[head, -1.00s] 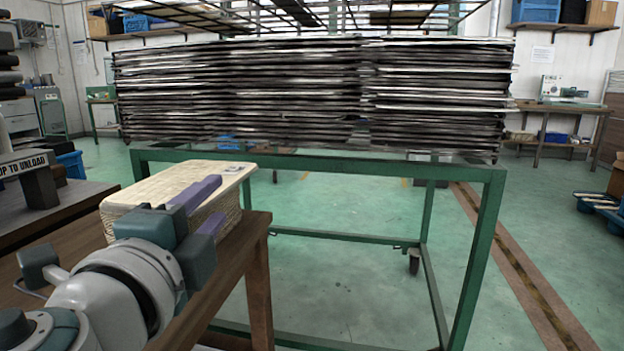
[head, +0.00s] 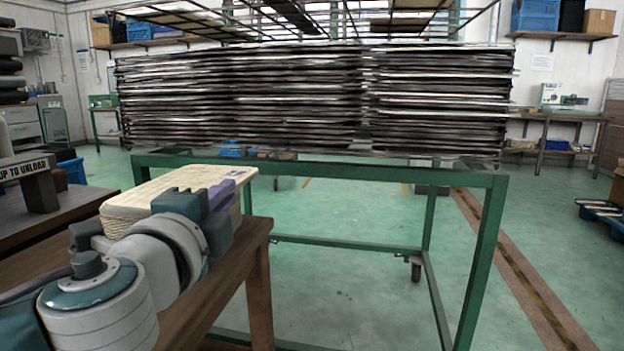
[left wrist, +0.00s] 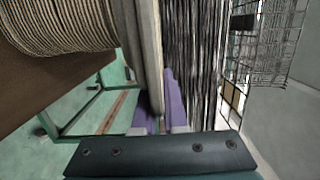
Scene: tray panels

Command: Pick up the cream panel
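The cream panel (head: 152,194) is the pale, rimmed top piece of a stack on the brown wooden table, left of centre in the head view. In the left wrist view the panel's edge (left wrist: 152,60) runs down between the two purple fingers of my left gripper (left wrist: 161,105). One finger lies along each face of it, with little gap visible, so the gripper looks shut on the edge. In the head view my left gripper (head: 221,194) is at the near right corner of the panel, and its body partly hides the stack. My right gripper is out of view.
A green metal frame (head: 330,168) carrying tall stacks of dark trays (head: 310,100) stands just beyond the wooden table (head: 225,285). The ribbed stack (left wrist: 65,22) sits close beside the held edge. Floor to the right is open.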

